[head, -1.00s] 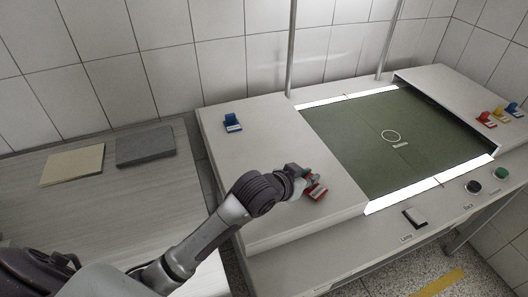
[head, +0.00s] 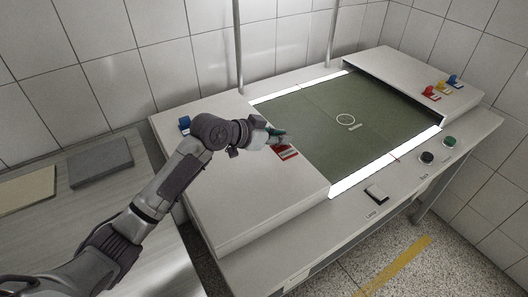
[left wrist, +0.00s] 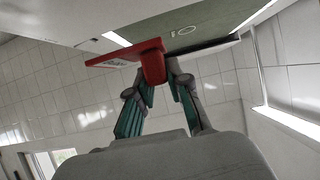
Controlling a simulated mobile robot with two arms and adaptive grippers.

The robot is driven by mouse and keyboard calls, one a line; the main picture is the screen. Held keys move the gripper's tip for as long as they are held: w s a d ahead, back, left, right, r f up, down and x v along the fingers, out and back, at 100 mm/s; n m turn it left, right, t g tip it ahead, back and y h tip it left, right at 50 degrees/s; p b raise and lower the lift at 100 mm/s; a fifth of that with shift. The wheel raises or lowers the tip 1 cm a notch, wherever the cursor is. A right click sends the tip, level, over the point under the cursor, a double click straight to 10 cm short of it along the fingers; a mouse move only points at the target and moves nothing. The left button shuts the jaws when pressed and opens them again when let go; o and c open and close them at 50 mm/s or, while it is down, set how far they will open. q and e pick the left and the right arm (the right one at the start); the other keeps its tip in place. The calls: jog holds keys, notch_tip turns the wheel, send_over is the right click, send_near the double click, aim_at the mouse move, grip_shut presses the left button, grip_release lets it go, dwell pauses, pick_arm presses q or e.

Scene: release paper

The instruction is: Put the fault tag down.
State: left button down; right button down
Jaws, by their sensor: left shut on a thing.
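The red tag (head: 289,154) with a white label is held at the fingertips of my left gripper (head: 279,138). In the head view it is over the right edge of the left white panel (head: 255,190), beside the green surface. Whether it touches the panel is unclear. In the left wrist view the red tag (left wrist: 151,64) sits between the two teal-padded fingers (left wrist: 160,78), which are closed on its red grip. My right gripper is out of view.
A blue tag (head: 184,124) stands on the left panel, partly behind my arm. Red (head: 431,93), yellow (head: 442,87) and blue (head: 454,80) tags stand on the right panel. Black (head: 427,158) and green (head: 449,141) buttons line the front.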

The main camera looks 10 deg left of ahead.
aim_at(274, 146)
pick_arm(q)
jog(key=s+a+f, duration=0.2)
jog(key=shift+s+a+p, duration=0.15)
jog(key=shift+a+p, duration=0.15)
notch_tip(274, 146, down, 4)
jog(key=shift+r+p, duration=0.1)
jog(key=shift+p, duration=0.4)
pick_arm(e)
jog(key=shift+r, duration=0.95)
pick_arm(q)
jog(key=shift+f, duration=0.25)
jog(key=c, duration=1.1)
grip_release()
jog(key=shift+r, duration=0.15)
